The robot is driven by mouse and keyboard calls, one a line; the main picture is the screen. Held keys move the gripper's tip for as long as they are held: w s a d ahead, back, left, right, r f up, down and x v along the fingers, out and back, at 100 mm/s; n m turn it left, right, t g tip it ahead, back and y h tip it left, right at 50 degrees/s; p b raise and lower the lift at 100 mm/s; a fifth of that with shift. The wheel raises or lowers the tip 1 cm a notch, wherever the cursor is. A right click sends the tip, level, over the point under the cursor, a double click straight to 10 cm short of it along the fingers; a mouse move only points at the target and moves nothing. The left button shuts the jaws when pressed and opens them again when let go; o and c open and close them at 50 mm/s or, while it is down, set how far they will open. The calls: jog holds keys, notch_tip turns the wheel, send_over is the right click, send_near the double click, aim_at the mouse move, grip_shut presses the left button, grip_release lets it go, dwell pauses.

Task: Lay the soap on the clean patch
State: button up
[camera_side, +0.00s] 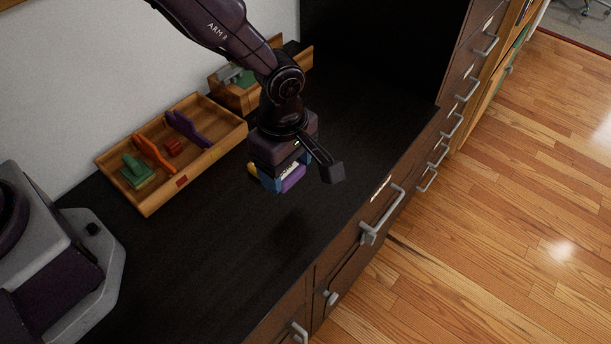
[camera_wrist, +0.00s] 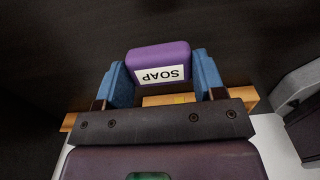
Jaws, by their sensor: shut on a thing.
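The soap (camera_wrist: 158,62) is a purple block with a white label reading SOAP. My gripper (camera_wrist: 158,85) is shut on it, with one blue finger on each side, in the wrist view. In the side view my gripper (camera_side: 282,182) holds the soap (camera_side: 293,179) above the black desk top (camera_side: 215,245), with a dark shadow below. The soap is partly hidden by the fingers there. I cannot make out a clean patch in either view.
A wooden tray (camera_side: 147,210) with green, orange, red and purple pieces lies left of my gripper. A second wooden box (camera_side: 235,98) stands behind it. A small yellow thing (camera_side: 253,169) shows beside my gripper. The desk's front is clear, above drawers with handles (camera_side: 382,213).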

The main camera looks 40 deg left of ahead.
jog(key=s+a+r, duration=0.5)
jog(key=s, duration=0.3)
send_over(238, 230)
notch_tip(238, 230, down, 8)
jog(key=shift+f, duration=2.2)
jog(key=o, duration=0.9)
jog(key=shift+f, duration=0.15)
